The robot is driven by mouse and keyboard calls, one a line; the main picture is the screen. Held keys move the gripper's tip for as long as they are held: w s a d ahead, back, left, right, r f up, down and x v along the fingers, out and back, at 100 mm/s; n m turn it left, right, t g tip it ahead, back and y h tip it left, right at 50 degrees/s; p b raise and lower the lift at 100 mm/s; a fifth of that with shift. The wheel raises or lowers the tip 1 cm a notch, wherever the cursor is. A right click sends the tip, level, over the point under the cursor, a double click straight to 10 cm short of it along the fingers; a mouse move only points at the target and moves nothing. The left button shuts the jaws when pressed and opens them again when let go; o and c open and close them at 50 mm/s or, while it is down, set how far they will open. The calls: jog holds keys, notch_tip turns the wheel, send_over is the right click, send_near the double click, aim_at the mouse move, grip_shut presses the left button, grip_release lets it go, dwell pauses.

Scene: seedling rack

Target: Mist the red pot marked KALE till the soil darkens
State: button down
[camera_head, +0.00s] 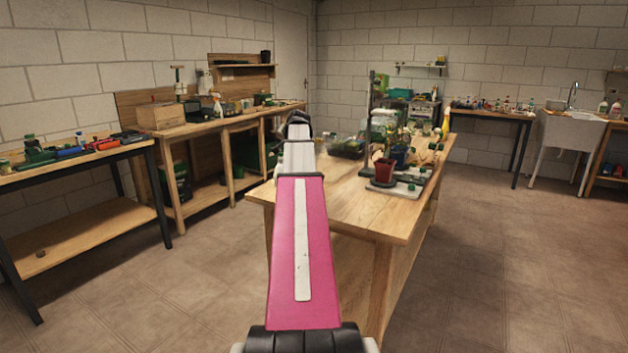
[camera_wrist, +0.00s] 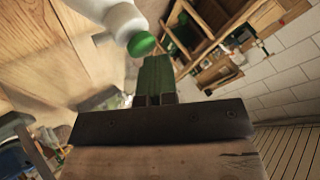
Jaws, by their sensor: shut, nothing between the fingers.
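A red pot (camera_head: 384,171) with a leafy plant stands near the right side of the middle wooden table (camera_head: 345,205). No KALE mark can be read at this size, and the soil cannot be made out. My gripper shows in the wrist view (camera_wrist: 157,78) with its green fingers together and nothing between them. A white bottle with a green cap (camera_wrist: 120,20) is close beyond the fingers, up and to the left, apart from them. In the head view my arm hides the gripper. A small white spray bottle (camera_head: 217,106) stands on the left wooden bench.
A blue pot (camera_head: 400,155) with a plant stands behind the red pot, and a yellow bottle (camera_head: 446,122) further back. A wooden box (camera_head: 160,116) sits on the left bench. A sink (camera_head: 568,128) is at the far right. The table's near end and the floor around it look clear.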

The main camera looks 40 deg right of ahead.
jog(key=shift+r, duration=0.5)
jog(key=shift+r, duration=2.95)
